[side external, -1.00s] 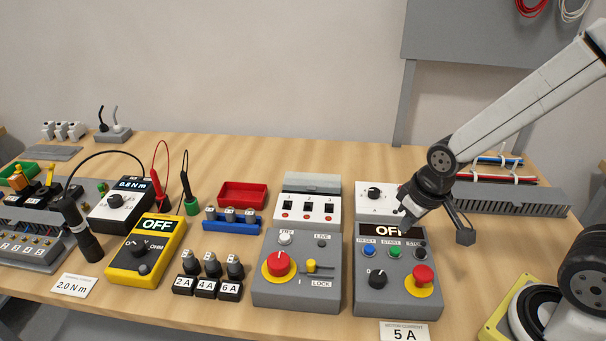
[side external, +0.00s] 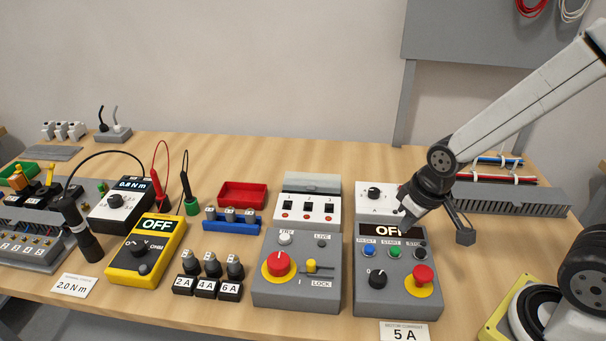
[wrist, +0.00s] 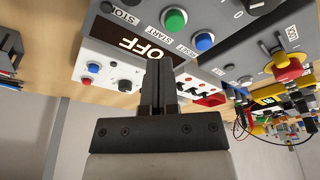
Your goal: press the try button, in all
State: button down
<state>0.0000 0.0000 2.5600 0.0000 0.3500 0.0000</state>
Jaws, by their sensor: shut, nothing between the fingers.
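A grey lockout box (side external: 262,297) stands in the middle of the bench in the side view. The small white button (side external: 285,239) at its upper left has a label too small to read surely, which looks like TRY. A dark LIVE lamp (side external: 322,243) sits to its right. My gripper (side external: 404,215) is shut and empty, up and to the right of that box, by the OFF display of the grey motor control box (side external: 365,297). In the wrist view my shut gripper (wrist: 158,75) hides part of the panels; I cannot pick out the white button there.
The lockout box also has a red rotary handle (side external: 279,264) and a yellow slider (side external: 311,266). The motor box has blue (side external: 369,251) and green (side external: 394,252) buttons and a red mushroom stop (side external: 423,276). A white switch unit (side external: 311,212) stands behind the lockout box.

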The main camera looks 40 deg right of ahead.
jog(key=shift+w, duration=0.1)
jog(key=shift+w+a+r, duration=0.15)
jog(key=shift+w+a, duration=0.2)
jog(key=shift+w, duration=0.2)
jog(key=w+a+r+m+t+y, duration=0.1)
jog(key=w+a+r+m+t, duration=0.15)
jog(key=w+a, duration=0.45)
notch_tip(320, 180, up, 3)
jog(key=m+t+y, duration=0.2)
jog(key=t, duration=0.2)
send_over(287, 239)
jog(key=shift+r+g, duration=0.15)
jog(key=shift+g, duration=0.1)
jog(key=shift+f, duration=4.4)
